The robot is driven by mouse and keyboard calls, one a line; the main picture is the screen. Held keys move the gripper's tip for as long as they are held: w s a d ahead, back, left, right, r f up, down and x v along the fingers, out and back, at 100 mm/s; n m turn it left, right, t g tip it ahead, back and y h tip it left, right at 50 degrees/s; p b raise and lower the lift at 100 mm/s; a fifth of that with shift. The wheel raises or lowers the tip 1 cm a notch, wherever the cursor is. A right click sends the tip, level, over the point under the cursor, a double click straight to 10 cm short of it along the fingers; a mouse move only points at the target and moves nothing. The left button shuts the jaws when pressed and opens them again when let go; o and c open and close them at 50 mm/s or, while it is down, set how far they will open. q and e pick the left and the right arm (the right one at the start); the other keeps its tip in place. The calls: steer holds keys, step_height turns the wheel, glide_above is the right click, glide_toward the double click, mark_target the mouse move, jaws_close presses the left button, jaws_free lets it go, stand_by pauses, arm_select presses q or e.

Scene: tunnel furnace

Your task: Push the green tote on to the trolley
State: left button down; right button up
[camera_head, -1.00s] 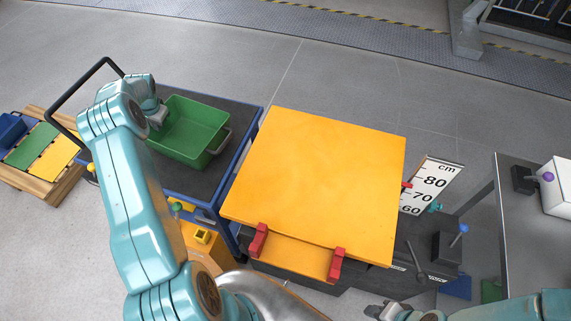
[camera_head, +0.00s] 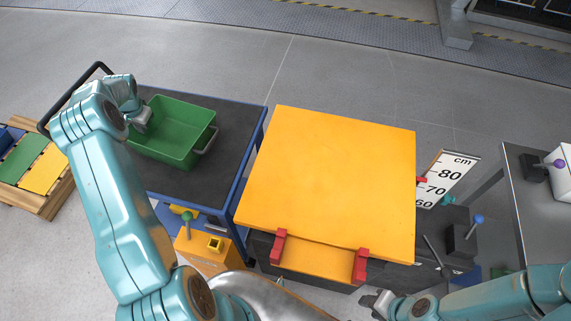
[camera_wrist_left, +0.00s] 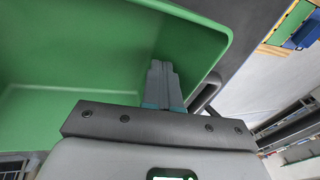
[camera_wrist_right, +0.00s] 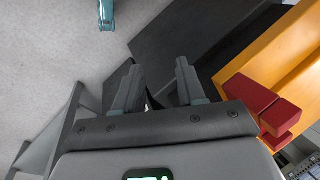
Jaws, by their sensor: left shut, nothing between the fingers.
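The green tote (camera_head: 185,125) is upright and empty on the dark top of the blue-framed trolley (camera_head: 215,178). My left gripper (camera_head: 143,121) is at the tote's left end. In the left wrist view its fingers (camera_wrist_left: 162,75) are together with nothing between them, in front of the tote's green end wall (camera_wrist_left: 185,35); they appear to be inside the tote, and I cannot tell if they touch. A dark tote handle (camera_wrist_left: 206,92) is beyond that wall. My right gripper (camera_head: 375,303) is low at the bottom; the right wrist view shows its fingers (camera_wrist_right: 158,88) apart and empty.
An orange lift table (camera_head: 330,185) with red stops (camera_head: 279,246) stands right of the trolley, its top bare. A cm scale board (camera_head: 448,178) and a grey bench (camera_head: 540,210) are farther right. A pallet with coloured panels (camera_head: 40,170) is at the far left.

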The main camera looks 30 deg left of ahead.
arm_select(q)
steer(key=shift+s+a, duration=0.1)
steer(key=shift+a, duration=0.1)
steer(key=shift+d, duration=0.3)
steer(key=shift+w+d+b, duration=0.3)
steer(key=shift+w+d, duration=0.05)
steer(key=shift+d, duration=0.45)
steer(key=shift+w+d+r, duration=0.1)
steer(key=shift+w+d, duration=0.05)
steer(key=shift+d, duration=0.25)
step_height(320, 180, up, 12)
steer(key=p, duration=0.6)
steer(key=shift+a, duration=0.15)
steer(key=shift+s, duration=0.2)
